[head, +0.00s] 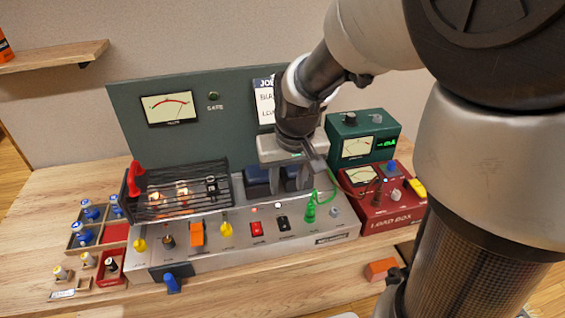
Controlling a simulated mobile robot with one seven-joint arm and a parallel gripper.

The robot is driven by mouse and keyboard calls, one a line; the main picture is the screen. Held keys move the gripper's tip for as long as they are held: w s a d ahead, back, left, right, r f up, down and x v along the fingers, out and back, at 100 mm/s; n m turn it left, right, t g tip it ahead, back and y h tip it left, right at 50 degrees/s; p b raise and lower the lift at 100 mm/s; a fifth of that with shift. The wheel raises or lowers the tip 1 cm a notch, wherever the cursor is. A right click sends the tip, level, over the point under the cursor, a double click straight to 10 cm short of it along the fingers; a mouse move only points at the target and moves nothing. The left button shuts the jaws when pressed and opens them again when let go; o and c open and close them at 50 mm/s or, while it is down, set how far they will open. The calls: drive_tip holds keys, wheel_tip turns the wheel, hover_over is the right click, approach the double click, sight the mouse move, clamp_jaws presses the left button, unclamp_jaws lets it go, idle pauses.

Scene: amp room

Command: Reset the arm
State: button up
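My gripper (289,182) hangs pointing down over the back right part of the grey amp chassis (335,225). Its two fingers are apart, in front of or beside dark blue blocks (257,181) at the back of the chassis. Nothing clearly shows held between the fingers, though dark blue shows in the gap behind them. I cannot tell whether the fingertips touch anything. My arm reaches in from the right side of the picture and covers part of a white job card (264,100) on the green back panel.
A black cage (175,190) with a red handle (135,178) covers glowing tubes at left. A red load box (385,205) and green meter box (362,140) stand at right. A parts tray (84,238) sits at left. An orange block (381,269) lies at front right.

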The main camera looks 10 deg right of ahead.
drive_tip(key=shift+v, duration=1)
drive_tip(key=s+r+t+p, duration=0.1)
drive_tip(key=s+r+p, duration=0.5)
drive_tip(key=r, duration=0.4)
drive_tip(key=s+r+t+p, duration=0.1)
drive_tip(key=s+r+p, duration=0.5)
drive_tip(key=s+r, duration=0.3)
wheel_tip(320, 180, up, 2)
drive_tip(key=shift+r+t, duration=0.25)
drive_tip(key=shift+t, duration=0.05)
